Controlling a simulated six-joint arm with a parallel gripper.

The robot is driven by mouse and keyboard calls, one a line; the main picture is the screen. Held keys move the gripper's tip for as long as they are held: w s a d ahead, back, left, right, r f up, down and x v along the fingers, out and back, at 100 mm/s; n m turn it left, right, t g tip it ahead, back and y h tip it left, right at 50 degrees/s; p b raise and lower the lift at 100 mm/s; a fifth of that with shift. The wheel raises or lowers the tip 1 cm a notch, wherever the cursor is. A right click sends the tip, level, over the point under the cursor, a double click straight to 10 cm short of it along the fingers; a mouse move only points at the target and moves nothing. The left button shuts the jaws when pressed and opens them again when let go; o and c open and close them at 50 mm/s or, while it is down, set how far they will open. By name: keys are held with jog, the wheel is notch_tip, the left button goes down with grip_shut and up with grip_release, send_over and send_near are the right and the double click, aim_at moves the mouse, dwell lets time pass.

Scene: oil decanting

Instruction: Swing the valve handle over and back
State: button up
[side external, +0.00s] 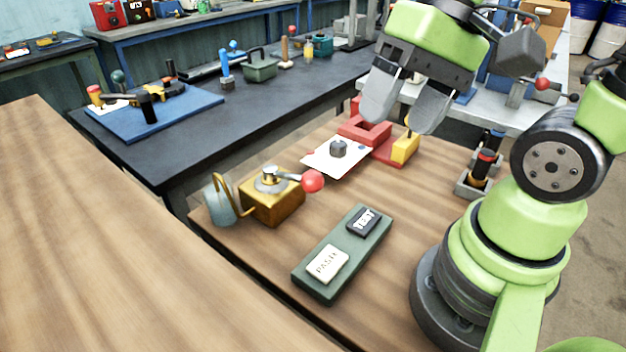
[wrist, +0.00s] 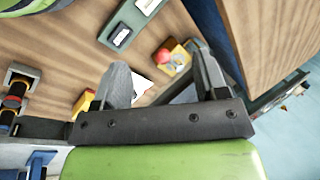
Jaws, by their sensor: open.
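The valve is a brass block (side external: 271,205) with a short handle ending in a red ball knob (side external: 312,181). The handle points right, toward the white card, in the side view. A curved brass spout leads from the block's left side to a grey metal cup (side external: 219,200). In the wrist view the red knob (wrist: 163,56) shows just beyond my fingers, and the brass block (wrist: 178,60) is partly covered by the knob. My gripper (side external: 405,112) is open and empty, raised above the back of the table and apart from the valve.
A green tray (side external: 318,288) with a cream block (side external: 327,264) and a dark block (side external: 363,221) lies in front. A white card (side external: 322,166) with a dark knob, a red fixture (side external: 365,131) and a yellow block (side external: 405,148) stand behind. A grey rack (side external: 478,187) holds cylinders at right.

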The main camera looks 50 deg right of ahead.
notch_tip(320, 180, down, 4)
jog(key=w+m+g+y, duration=0.1)
jog(key=m+g+y, duration=0.15)
jog(key=y, duration=0.25)
jog(key=m+t+y, duration=0.3)
jog(key=m+t, duration=1.2)
jog(key=m, duration=0.3)
send_near(312, 181)
jog(key=shift+w+d+r+n+g, duration=0.15)
jog(key=shift+w+n+g, duration=0.1)
jog(key=shift+w, duration=0.15)
jog(key=shift+d+f+m+h, duration=0.1)
jog(key=shift+f+m+h, duration=0.35)
jog(key=shift+h, duration=0.15)
jog(key=shift+x, duration=4.9)
jog(key=shift+d+r, duration=0.1)
jog(key=shift+r, duration=0.1)
